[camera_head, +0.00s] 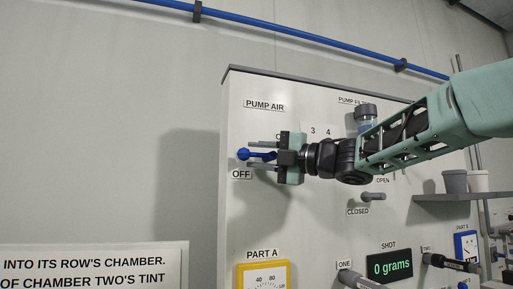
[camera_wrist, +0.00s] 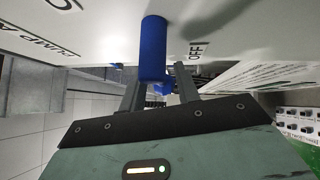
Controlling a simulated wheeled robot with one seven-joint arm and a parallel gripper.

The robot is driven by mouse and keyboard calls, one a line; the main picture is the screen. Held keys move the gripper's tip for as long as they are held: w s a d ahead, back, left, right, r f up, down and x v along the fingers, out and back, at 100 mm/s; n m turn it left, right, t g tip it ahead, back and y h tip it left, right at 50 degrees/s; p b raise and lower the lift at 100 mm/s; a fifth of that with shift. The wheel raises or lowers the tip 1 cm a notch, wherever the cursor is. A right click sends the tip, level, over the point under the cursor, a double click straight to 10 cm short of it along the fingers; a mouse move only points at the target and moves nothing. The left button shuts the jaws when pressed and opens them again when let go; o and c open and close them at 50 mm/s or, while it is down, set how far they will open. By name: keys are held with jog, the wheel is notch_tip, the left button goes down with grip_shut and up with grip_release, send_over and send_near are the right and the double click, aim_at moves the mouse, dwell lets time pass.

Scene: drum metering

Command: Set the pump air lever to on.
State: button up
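The blue pump air lever (camera_head: 243,154) is on the upright panel below the "PUMP AIR" label (camera_head: 265,104). Its handle points left, with its end just above the "OFF" label (camera_head: 241,174). My gripper (camera_head: 250,155) is open at the lever, one finger above and one below the handle. In the wrist view, the blue handle (camera_wrist: 153,48) stands large in front of my gripper (camera_wrist: 162,76), near the left finger. I cannot tell whether a finger touches it. The "ON" label is mostly hidden behind my gripper.
Right of my gripper are a grey open/closed handle (camera_head: 373,197) and a filter fitting (camera_head: 366,112). Below are a yellow-framed gauge (camera_head: 240,275), a shot display (camera_head: 389,267) and its levers. A shelf (camera_head: 455,197) with cups stands at right. Free room lies left of the panel.

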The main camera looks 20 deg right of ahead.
jog(key=shift+w+a, duration=0.25)
jog(key=shift+a, duration=0.05)
grip_shut()
